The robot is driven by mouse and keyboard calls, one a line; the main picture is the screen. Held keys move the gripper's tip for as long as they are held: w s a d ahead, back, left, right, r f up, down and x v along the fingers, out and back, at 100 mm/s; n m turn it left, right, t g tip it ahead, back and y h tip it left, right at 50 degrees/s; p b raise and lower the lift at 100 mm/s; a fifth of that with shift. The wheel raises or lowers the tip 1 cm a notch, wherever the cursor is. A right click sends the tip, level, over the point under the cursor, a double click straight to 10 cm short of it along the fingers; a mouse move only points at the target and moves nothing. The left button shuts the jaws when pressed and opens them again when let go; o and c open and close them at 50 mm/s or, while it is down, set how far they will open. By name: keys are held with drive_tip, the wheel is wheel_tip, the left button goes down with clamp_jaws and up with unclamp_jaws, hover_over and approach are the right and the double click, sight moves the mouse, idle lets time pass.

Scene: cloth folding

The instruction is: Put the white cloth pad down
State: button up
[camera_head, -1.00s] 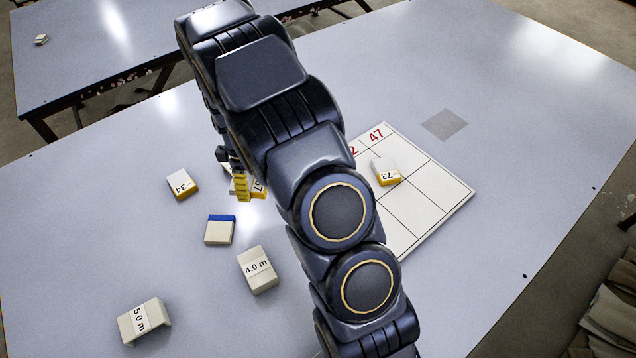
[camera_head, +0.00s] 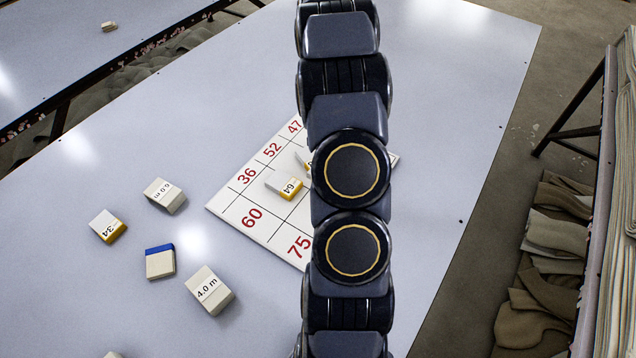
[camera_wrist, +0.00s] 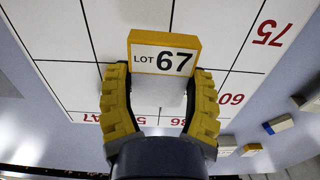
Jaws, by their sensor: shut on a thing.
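The white cloth pad (camera_wrist: 158,90) is in the wrist view, with a yellow edge and the label LOT 67. My gripper (camera_wrist: 160,92) is shut on it, with a ridged yellow finger at each side. Behind the pad is the white grid board (camera_wrist: 45,20) with red numbers along its edges. I cannot tell whether the pad touches the board. In the head view the board (camera_head: 222,205) lies partly behind my arm, and my gripper is hidden.
On the board lie a pad reading about 64 (camera_head: 284,184) and a partly hidden one (camera_head: 302,160). Left of the board are pads marked 6.0 m (camera_head: 165,195), 34 (camera_head: 108,226) and 4.0 m (camera_head: 209,290), and a blue-topped one (camera_head: 160,262).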

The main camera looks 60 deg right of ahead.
drive_tip(key=shift+f, duration=3)
drive_tip(key=shift+f, duration=0.2)
drive_tip(key=o, duration=1.1)
drive_tip(key=shift+c, duration=0.2)
drive_tip(key=shift+r, duration=0.15)
